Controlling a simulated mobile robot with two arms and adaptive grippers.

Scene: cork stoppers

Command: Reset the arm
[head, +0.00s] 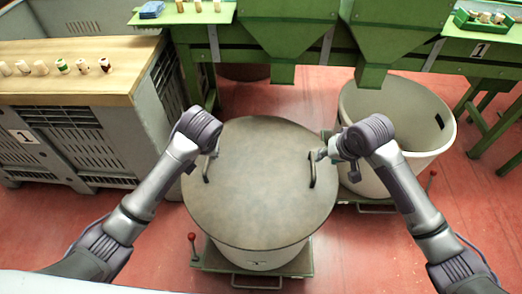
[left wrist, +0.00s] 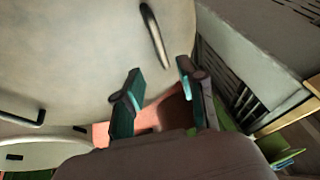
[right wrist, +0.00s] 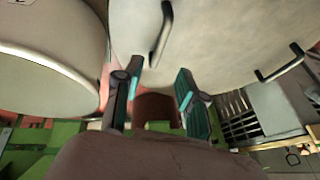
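My right gripper (head: 322,153) is at the right handle (head: 313,170) of the round lid (head: 260,185) in the head view. In the right wrist view, its two fingers (right wrist: 158,78) stand apart with nothing between them, and a lid handle (right wrist: 161,35) lies beyond them. My left gripper is mostly hidden by its own wrist in the head view, near the left handle (head: 207,168). In the left wrist view, its fingers (left wrist: 157,82) are apart and empty, and a lid handle (left wrist: 155,35) lies beyond them. The lid rests on a pale round bin (head: 262,258).
An open bin (head: 428,110) stands to the right. A wooden-topped table (head: 70,90) with several corks and a grey crate (head: 100,150) are at the left. Green machinery (head: 290,40) crosses the back. A small green tray (head: 465,22) holds corks. Red floor shows in front.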

